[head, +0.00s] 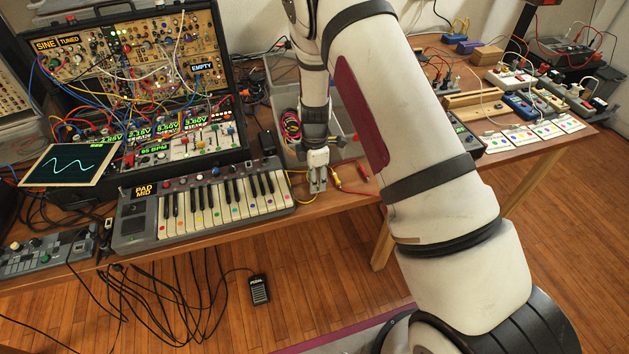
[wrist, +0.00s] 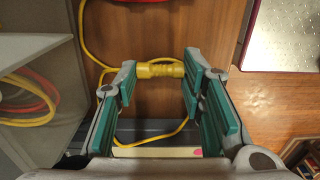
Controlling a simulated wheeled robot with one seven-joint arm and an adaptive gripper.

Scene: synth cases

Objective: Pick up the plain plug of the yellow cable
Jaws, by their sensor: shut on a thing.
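A yellow plug (wrist: 160,71) lies crosswise between the fingertips of my gripper (wrist: 158,75) in the wrist view, and both fingers close on its ends. Its thin yellow cable (wrist: 88,45) runs up along the left and also loops below the plug. I cannot tell from its surface whether this is the plain end. In the head view my gripper (head: 318,186) points down just right of the keyboard, low over the table's front edge. The plug is too small to make out there. Some yellow cable (head: 299,198) shows beside the fingers.
The keyboard (head: 135,222) stands close to the left of my gripper. A grey bin (head: 347,118) with coiled cables is behind it. A red cable (head: 350,191) lies to the right. The synth case (head: 240,100) stands at the back left. My arm hides part of the table.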

